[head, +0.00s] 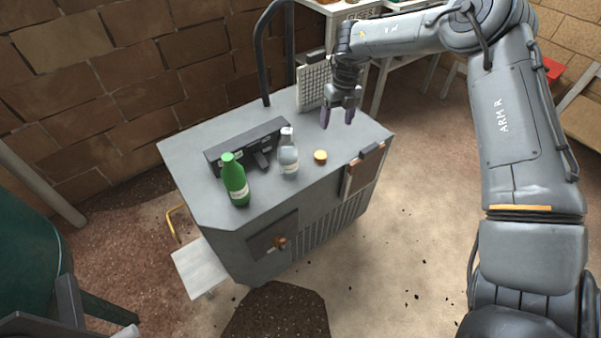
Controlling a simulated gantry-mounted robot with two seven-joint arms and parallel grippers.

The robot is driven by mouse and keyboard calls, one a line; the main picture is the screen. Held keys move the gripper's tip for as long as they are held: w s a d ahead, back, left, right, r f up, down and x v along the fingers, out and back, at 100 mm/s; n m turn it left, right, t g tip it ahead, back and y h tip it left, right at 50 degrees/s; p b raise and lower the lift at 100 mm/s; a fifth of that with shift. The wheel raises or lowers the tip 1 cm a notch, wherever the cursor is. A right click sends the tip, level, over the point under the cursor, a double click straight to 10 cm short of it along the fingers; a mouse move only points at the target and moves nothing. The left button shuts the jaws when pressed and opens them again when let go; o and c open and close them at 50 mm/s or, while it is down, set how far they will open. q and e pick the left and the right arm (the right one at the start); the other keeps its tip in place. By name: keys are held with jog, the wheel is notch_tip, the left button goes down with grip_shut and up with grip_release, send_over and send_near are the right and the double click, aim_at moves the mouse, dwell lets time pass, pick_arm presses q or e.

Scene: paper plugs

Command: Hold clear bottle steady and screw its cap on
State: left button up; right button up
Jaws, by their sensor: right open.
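The clear bottle (288,160) stands upright on the grey cabinet top (345,140), with a pale label and a whitish top end. I cannot tell whether that end is a cap or the bare neck. A small round cream-and-orange piece (320,156), which looks like a cap, lies on the top just right of the bottle. My right gripper (338,118) points down with its fingers apart and empty. It is above the far right part of the cabinet top, behind and to the right of the bottle, touching neither bottle nor piece. My left gripper does not show.
A green bottle (235,181) stands left of the clear bottle, near the front edge. A dark box-like unit (230,150) sits behind both bottles. A white grid panel (312,84) stands at the back beside a dark curved bar (266,50). The right of the cabinet top is clear.

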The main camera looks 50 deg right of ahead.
pick_arm(q)
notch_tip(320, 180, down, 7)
jog(key=b, duration=0.5)
pick_arm(e)
jog(key=shift+n+h, duration=0.6)
jog(key=w+f, duration=0.1)
jog(key=w+a+f, duration=0.1)
jog(key=a+f, duration=0.1)
jog(key=f, duration=0.1)
jog(key=shift+w, duration=0.4)
jog(key=shift+f, duration=0.1)
jog(key=b, duration=0.3)
send_over(322, 155)
jog(key=shift+f, duration=2.8)
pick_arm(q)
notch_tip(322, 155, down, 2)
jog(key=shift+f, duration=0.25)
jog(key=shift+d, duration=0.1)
